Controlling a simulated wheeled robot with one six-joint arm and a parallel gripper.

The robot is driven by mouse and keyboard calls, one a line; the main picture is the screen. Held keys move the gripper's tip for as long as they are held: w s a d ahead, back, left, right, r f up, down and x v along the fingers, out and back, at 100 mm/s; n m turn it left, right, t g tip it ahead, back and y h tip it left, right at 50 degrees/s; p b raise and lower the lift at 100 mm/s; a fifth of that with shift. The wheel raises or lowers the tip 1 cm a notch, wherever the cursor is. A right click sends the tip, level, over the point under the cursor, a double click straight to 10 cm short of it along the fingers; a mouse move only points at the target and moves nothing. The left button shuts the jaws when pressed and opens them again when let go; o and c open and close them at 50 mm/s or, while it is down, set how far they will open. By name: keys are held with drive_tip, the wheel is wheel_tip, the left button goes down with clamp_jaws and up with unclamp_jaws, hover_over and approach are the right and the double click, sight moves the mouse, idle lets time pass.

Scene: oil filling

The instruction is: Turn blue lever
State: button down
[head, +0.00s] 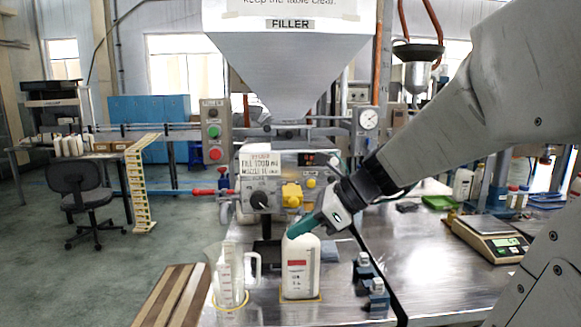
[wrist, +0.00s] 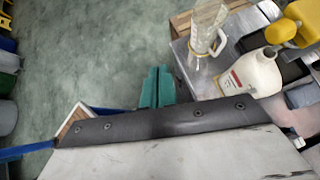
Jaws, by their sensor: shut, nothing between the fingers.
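A small blue part (head: 223,177), which looks like the blue lever, shows on the filler's pipework in the head view, beside a red handle (head: 203,191). My gripper (head: 293,234) has teal fingers, shut and empty. In the head view it appears in front of the top of a white bottle (head: 299,272), to the right of and lower than the blue part. Whether the fingers touch the bottle cannot be told from this view. In the wrist view, the shut fingers (wrist: 157,78) point over the floor, left of the white bottle (wrist: 254,75). The lever is not recognisable there.
A clear measuring jug (head: 229,283) stands left of the bottle, beside a wooden slatted surface (head: 168,298). A yellow part (head: 292,195) sits on the filler above the bottle. Blue clamps (head: 366,268) and a scale (head: 490,238) stand to the right.

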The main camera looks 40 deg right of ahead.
drive_tip(key=d+r+m+t+h, duration=0.2)
drive_tip(key=d+m+t+h, duration=0.1)
drive_tip(key=d+m, duration=0.6)
drive_tip(key=w+d+r+m+t+h, duration=0.1)
drive_tip(key=d+m+t+h, duration=0.15)
drive_tip(key=d+m, duration=0.65)
drive_tip(key=d+r+m+t+h, duration=0.2)
drive_tip(key=d+m+t, duration=0.2)
drive_tip(key=d+m, duration=0.55)
drive_tip(key=w+d+n, duration=0.3)
drive_tip(key=w+d, duration=0.3)
drive_tip(key=w, duration=0.2)
drive_tip(key=shift+w+f, duration=0.35)
drive_tip(key=shift+f, duration=0.05)
drive_tip(key=shift+g, duration=0.25)
drive_tip(key=shift+n, duration=0.25)
